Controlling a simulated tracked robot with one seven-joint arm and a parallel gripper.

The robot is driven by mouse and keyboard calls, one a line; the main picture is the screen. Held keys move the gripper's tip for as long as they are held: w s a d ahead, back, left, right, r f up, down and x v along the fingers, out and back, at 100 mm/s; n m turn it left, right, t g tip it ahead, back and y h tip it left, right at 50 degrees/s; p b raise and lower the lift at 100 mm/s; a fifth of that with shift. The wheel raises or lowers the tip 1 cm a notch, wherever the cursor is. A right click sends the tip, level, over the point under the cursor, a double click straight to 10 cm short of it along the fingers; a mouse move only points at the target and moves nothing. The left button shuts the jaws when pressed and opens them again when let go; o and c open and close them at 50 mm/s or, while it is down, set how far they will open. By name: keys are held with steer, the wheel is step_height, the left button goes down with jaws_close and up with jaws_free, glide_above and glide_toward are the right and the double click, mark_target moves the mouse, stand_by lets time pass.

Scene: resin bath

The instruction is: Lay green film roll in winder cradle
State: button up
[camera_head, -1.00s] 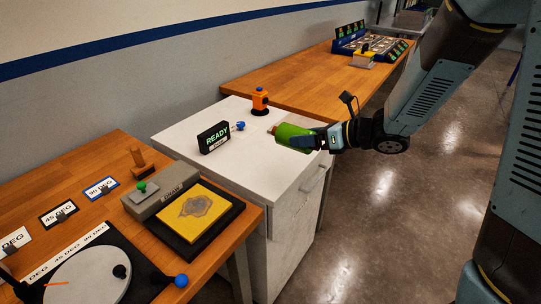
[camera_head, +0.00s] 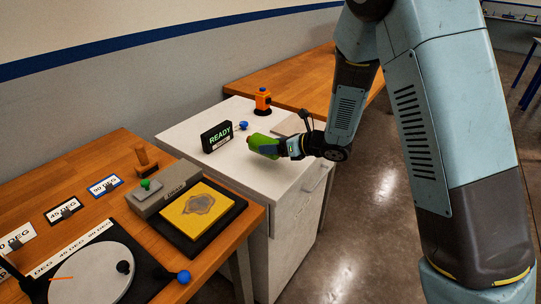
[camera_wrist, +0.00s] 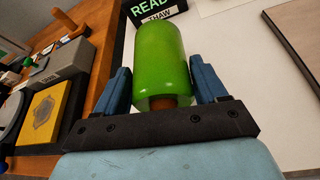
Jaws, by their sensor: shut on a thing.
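The green film roll (camera_head: 261,143) is a bright green cylinder with a brown core end. My gripper (camera_head: 267,147) is shut on it and holds it over the white cabinet top. In the wrist view the roll (camera_wrist: 163,65) stands out between the two blue fingers of my gripper (camera_wrist: 163,88), pointing toward the READY sign. I cannot tell whether the roll touches the cabinet top. I cannot make out a winder cradle for certain in either view.
The READY sign (camera_head: 216,137) and a blue knob (camera_head: 243,125) stand close by on the white cabinet (camera_head: 185,134). An orange device (camera_head: 263,101) stands behind. The left bench (camera_head: 125,195) holds a yellow plate (camera_head: 197,212) and angle cards. Clear white top lies in front of the gripper.

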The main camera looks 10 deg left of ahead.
steer(key=shift+w+a+f, duration=0.15)
steer(key=shift+a+f, duration=0.25)
steer(key=shift+f, duration=1.6)
steer(key=o, duration=1.3)
steer(key=v, duration=1.2)
steer(key=shift+d, duration=0.1)
